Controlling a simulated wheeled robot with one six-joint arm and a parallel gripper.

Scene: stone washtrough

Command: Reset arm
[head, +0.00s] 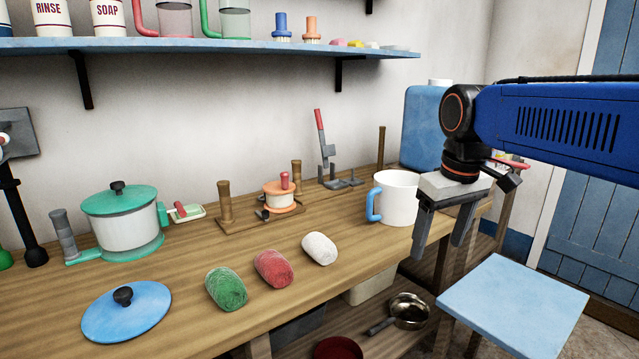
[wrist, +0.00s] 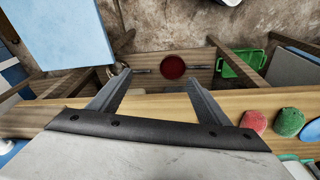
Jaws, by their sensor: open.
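My gripper (head: 443,232) hangs at the right end of the wooden counter (head: 200,318), its fingers pointing down, spread and empty. It is just right of a white mug (head: 398,198) with a blue handle; I cannot tell whether they touch. In the wrist view my gripper (wrist: 160,72) shows both fingers wide apart with nothing between them. Below them are the counter's front edge and a red round bowl (wrist: 173,67) on a lower level.
A blue lid (head: 126,312) and a green-lidded pot (head: 125,222) are at left. A blue stool (head: 513,305) stands at lower right. A shelf (head: 220,46) runs above.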

